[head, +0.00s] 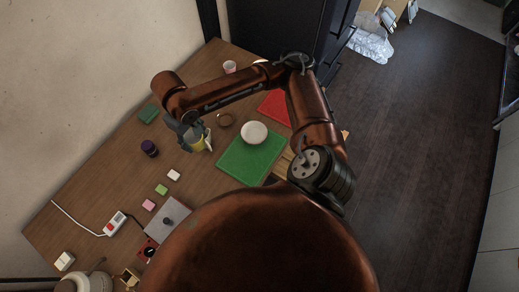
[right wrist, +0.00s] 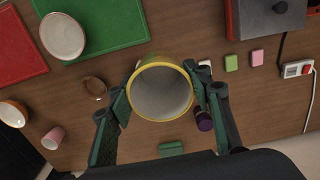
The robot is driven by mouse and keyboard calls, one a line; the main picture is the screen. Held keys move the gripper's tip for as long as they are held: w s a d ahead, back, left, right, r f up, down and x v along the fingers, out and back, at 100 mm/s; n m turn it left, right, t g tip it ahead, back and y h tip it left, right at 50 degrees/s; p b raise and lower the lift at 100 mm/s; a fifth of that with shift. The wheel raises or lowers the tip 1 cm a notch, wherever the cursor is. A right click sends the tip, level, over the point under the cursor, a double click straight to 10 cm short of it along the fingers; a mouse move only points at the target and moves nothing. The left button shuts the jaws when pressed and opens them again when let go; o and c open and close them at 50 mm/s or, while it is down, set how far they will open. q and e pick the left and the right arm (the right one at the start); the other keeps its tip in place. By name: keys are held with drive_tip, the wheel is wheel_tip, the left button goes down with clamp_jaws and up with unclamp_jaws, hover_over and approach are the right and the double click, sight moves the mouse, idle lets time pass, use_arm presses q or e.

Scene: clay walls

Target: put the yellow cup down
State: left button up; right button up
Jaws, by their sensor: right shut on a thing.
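My right gripper (head: 196,138) is shut on the yellow cup (head: 198,146), over the left part of the wooden table. In the right wrist view the gripper (right wrist: 165,82) has one finger on each side of the cup (right wrist: 160,92). The cup's yellow rim and empty grey inside face the camera. In the head view the gripper hides part of the cup. I cannot tell whether its base touches the table. My left gripper is not in view.
A green board (head: 240,168) with a white bowl (head: 254,132) lies to the right, with a red board (head: 275,107) behind. A purple-topped jar (head: 149,148), a green block (head: 149,115) and a brown ring (head: 225,120) are near the cup. Bare wood (head: 120,170) shows at left.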

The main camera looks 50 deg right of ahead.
use_arm(q)
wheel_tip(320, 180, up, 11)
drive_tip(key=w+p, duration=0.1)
drive_tip(key=p, duration=0.9)
use_arm(e)
drive_tip(key=s+d+f+n, duration=0.2)
drive_tip(key=s+f+n, duration=0.25)
drive_tip(key=s, duration=0.45)
drive_tip(key=s+d+f+n, duration=0.2)
drive_tip(key=s+f+n, duration=0.25)
drive_tip(key=s, duration=0.55)
drive_tip(key=b, duration=1.1)
hover_over(235, 161)
wheel_tip(235, 161, down, 10)
drive_tip(key=shift+a+f, duration=0.1)
drive_tip(key=shift+f, duration=0.05)
wheel_tip(235, 161, down, 3)
drive_tip(key=shift+r, duration=0.15)
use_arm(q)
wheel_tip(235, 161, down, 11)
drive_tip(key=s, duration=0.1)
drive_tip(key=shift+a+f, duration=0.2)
use_arm(e)
drive_tip(key=shift+f, duration=0.25)
drive_tip(key=shift+f, duration=0.1)
drive_tip(key=o, duration=1.2)
